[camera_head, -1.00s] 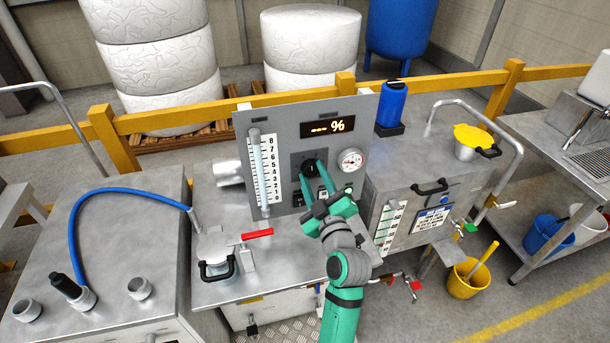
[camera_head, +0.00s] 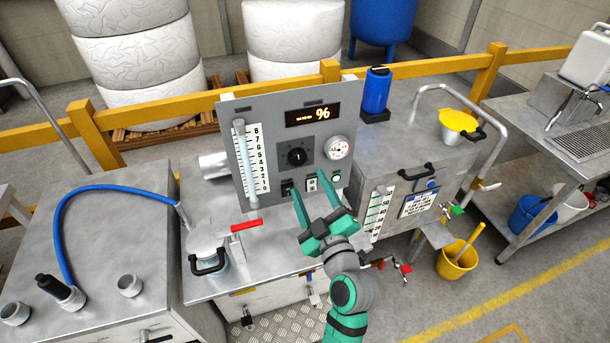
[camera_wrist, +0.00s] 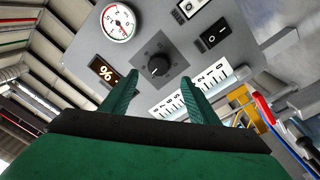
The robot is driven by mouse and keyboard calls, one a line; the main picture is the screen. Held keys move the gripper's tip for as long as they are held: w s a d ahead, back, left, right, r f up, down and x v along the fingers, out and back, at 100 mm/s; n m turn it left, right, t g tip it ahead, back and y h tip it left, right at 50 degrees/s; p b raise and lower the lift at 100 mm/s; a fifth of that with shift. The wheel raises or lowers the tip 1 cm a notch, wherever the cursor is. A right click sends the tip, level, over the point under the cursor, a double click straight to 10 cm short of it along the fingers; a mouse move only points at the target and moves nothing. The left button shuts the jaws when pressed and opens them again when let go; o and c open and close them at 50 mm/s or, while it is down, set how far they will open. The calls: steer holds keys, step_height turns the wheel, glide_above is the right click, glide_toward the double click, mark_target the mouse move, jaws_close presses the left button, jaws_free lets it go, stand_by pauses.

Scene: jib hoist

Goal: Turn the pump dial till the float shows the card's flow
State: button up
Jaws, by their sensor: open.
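The black pump dial (camera_head: 297,156) with a white pointer mark sits on the grey upright panel (camera_head: 270,118). It also shows in the wrist view (camera_wrist: 158,65). The clear flow tube (camera_head: 246,165) stands beside a white scale on the panel's left; I cannot make out the float. A white and blue card (camera_head: 418,203) is on the metal cabinet at the right, its text too small to read. My green gripper (camera_head: 325,195) is open and empty, below and in front of the dial, fingers apart from it. In the wrist view, its fingertips (camera_wrist: 158,80) flank the dial.
A display (camera_head: 312,115) reads dashes and a percent sign. A round gauge (camera_head: 338,148) and switches (camera_head: 311,184) sit near the dial. A blue bottle (camera_head: 376,92) stands on the right cabinet.

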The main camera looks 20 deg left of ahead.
steer(key=shift+v, duration=1.4)
steer(key=s+d+f+m+h, duration=0.45)
steer(key=s+f, duration=0.25)
steer(key=f, duration=0.2)
steer(key=s+d+f+m+h, duration=0.4)
steer(key=s+f+m, duration=0.2)
steer(key=s+f, duration=0.15)
steer(key=s+d+f+m+h, duration=0.1)
steer(key=s+m, duration=0.1)
steer(key=s, duration=0.8)
steer(key=s+d+f+m+h, duration=0.1)
steer(key=s+m, duration=0.1)
steer(key=s, duration=0.9)
steer(key=shift+s+d, duration=0.35)
steer(key=shift+f, duration=0.1)
